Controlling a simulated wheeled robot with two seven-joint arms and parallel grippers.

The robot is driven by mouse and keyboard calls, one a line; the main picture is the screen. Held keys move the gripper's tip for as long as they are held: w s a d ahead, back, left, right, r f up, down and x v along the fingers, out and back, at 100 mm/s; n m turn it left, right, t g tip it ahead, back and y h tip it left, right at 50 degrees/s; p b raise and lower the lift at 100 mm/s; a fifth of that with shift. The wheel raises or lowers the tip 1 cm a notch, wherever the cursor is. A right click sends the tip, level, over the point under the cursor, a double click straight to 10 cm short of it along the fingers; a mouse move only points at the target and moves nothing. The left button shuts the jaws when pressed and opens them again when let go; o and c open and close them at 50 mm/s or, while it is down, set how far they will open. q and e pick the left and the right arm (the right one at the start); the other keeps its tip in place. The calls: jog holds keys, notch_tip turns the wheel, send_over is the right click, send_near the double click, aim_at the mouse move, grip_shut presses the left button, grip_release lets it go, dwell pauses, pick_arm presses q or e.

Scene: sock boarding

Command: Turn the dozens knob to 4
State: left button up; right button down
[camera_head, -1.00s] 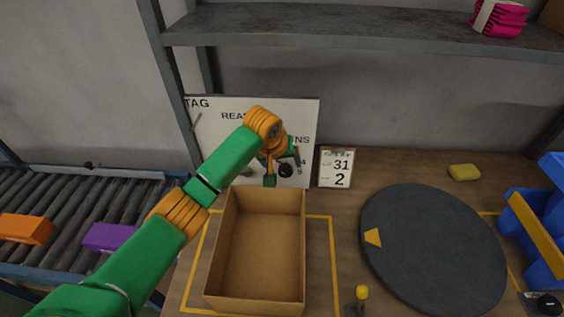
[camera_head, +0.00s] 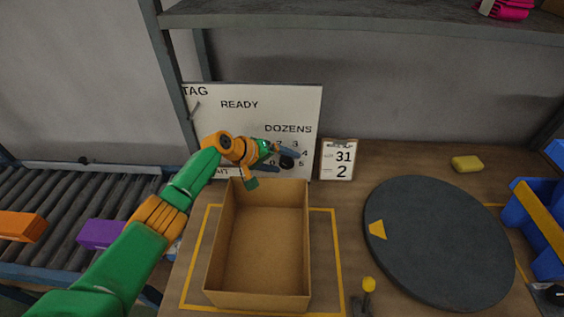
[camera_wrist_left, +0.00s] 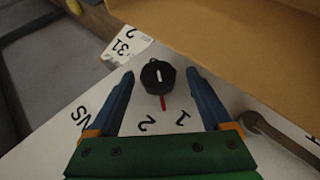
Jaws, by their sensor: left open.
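The board (camera_head: 240,103) with READY and DOZENS lettering stands upright behind the box. Its black dozens knob (camera_head: 287,162) sits under DOZENS, with the digits 3, 4 and 5 showing at its right. In the left wrist view the knob (camera_wrist_left: 158,77) has a white line, and a red mark below it lies between the digits 2 and 1. My left gripper (camera_head: 282,161) is open at the knob. In the left wrist view its blue fingers (camera_wrist_left: 160,75) lie on either side of the knob, with a gap on each side. My right gripper is not in view.
An open cardboard box (camera_head: 258,247) stands below the board. A card (camera_head: 338,160) reading 31 and 2 leans to the right. A dark round turntable (camera_head: 440,245), yellow sponge (camera_head: 467,163) and blue bin (camera_head: 540,225) are further right. A roller conveyor (camera_head: 60,200) is at left.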

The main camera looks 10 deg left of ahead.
pick_arm(q)
jog(key=shift+d, duration=0.1)
grip_shut()
jog(key=shift+d+r+y+p, duration=0.15)
jog(key=shift+r+y+p, duration=0.35)
jog(key=shift+p, duration=0.6)
jog(key=shift+f+m+y+p, duration=0.1)
jog(key=shift+m+y+p, duration=0.2)
jog(key=shift+y+p, duration=0.1)
jog(key=shift+w+d+g+y+p, duration=0.15)
jog(key=shift+g+y+p, duration=0.15)
jog(key=shift+g+y, duration=0.3)
jog(key=shift+f+m+y, duration=0.15)
jog(key=shift+m+y, duration=0.15)
jog(key=shift+y, duration=0.4)
jog(key=shift+d+y+b, duration=0.15)
jog(key=shift+y+b, duration=0.65)
jog(key=shift+y, duration=0.1)
